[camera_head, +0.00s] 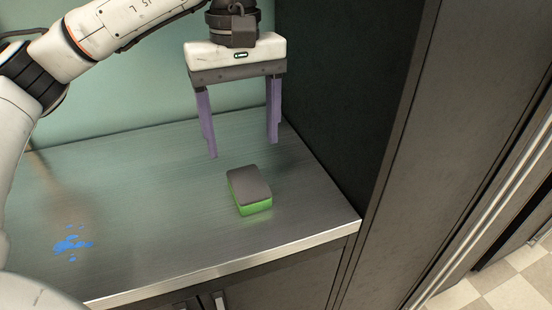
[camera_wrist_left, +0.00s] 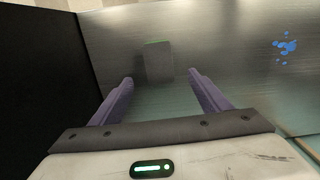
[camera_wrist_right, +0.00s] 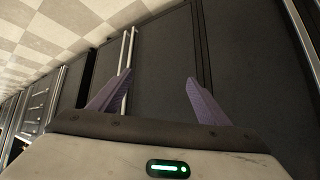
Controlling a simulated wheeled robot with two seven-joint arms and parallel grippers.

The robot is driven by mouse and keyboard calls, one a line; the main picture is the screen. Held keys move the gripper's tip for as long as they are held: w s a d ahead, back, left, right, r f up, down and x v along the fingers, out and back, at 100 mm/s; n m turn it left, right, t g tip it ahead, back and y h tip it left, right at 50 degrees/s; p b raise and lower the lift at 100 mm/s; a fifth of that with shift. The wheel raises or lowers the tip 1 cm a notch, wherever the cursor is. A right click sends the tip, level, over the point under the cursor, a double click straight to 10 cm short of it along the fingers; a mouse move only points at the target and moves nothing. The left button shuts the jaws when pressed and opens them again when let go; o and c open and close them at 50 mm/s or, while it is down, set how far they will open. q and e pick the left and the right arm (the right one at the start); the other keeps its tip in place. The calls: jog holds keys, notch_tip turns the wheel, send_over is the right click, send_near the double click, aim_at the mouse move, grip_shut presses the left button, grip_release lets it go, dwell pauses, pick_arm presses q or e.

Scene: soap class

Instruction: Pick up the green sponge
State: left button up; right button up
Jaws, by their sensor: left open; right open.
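The green sponge (camera_head: 249,190) lies on the metal counter, with a dark grey top and bright green sides. In the left wrist view the sponge (camera_wrist_left: 158,62) shows mostly its dark face, beyond and between the fingertips. My left gripper (camera_head: 243,148) is open and empty above the counter, pointing down, a little behind and above the sponge and not touching it. It also shows in the left wrist view (camera_wrist_left: 160,80). My right gripper (camera_wrist_right: 158,78) is open and empty in the right wrist view, facing dark cabinet fronts; it is outside the head view.
The steel counter (camera_head: 130,180) has free room left of the sponge. Blue spots (camera_head: 72,244) mark its left part. A tall dark cabinet (camera_head: 340,90) stands close to the right. The counter's front edge (camera_head: 230,262) lies just before the sponge.

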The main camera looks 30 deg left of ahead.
aim_at(249, 184)
pick_arm(q)
notch_tip(249, 184, down, 4)
jog(key=shift+r, duration=0.1)
jog(key=shift+f, duration=0.4)
jog(key=f, duration=0.5)
jog(key=shift+s+d, duration=0.2)
jog(key=shift+d, duration=0.1)
jog(key=shift+f, duration=0.2)
jog(key=c, duration=1.1)
pick_arm(e)
jog(key=shift+s, duration=0.15)
